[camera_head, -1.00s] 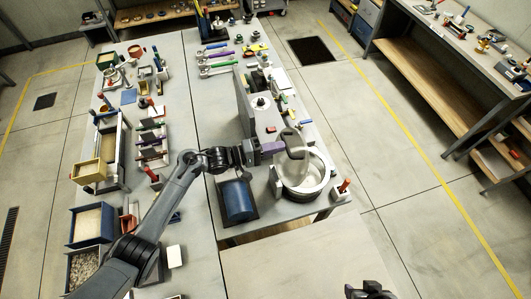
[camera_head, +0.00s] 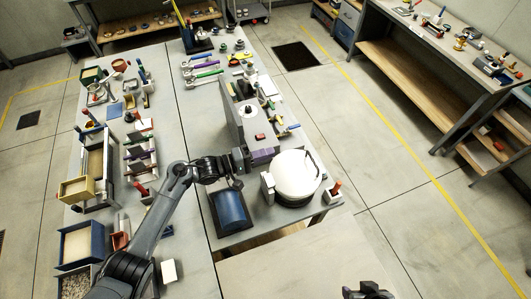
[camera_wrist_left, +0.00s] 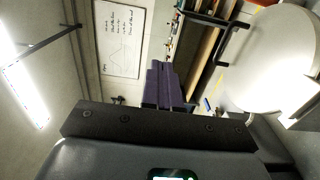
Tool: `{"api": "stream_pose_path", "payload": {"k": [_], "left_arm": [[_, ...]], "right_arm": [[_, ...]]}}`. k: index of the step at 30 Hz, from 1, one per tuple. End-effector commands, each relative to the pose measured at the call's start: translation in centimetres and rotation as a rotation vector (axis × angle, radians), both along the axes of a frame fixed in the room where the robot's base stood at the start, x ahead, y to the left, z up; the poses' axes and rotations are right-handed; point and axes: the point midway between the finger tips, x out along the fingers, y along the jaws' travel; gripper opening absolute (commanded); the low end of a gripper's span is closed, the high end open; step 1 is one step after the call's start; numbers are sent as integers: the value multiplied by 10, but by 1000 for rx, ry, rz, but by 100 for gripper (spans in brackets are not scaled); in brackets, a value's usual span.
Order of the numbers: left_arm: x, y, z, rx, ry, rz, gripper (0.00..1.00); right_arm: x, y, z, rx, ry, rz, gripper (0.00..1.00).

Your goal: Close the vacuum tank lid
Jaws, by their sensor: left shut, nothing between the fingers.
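The vacuum tank (camera_head: 294,198) stands near the front right corner of the bench. My left gripper (camera_head: 266,154) is shut and empty, just behind and left of the lid. In the left wrist view the purple fingers (camera_wrist_left: 162,84) are together, and the pale lid (camera_wrist_left: 265,65) shows at the right, apart from them. My right gripper (camera_head: 368,291) shows only partly at the bottom edge; its jaws are unclear.
A blue cylinder (camera_head: 230,208) stands left of the tank, below my left forearm. A red-handled item (camera_head: 335,188) is close on the tank's right. A tall grey panel (camera_head: 240,112) rises behind the gripper. The floor right of the bench is clear.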

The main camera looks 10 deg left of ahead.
Motion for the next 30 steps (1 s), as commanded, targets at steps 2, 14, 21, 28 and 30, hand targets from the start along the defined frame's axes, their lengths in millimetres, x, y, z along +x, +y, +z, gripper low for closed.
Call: {"api": "stream_pose_path", "payload": {"k": [2, 14, 21, 28, 30], "left_arm": [[0, 0, 0, 0, 0, 0, 0], [-1, 2, 25, 0, 0, -1, 0], [-4, 6, 55, 0, -4, -3, 0], [-8, 14, 99, 1, -5, -3, 0], [-9, 16, 110, 0, -4, -3, 0]], "right_arm": [[0, 0, 0, 0, 0, 0, 50], [0, 0, 27, 0, 0, 0, 50], [0, 0, 46, 1, -7, 0, 50], [0, 0, 38, 0, 2, 0, 50], [0, 0, 37, 0, 2, 0, 50]]}}
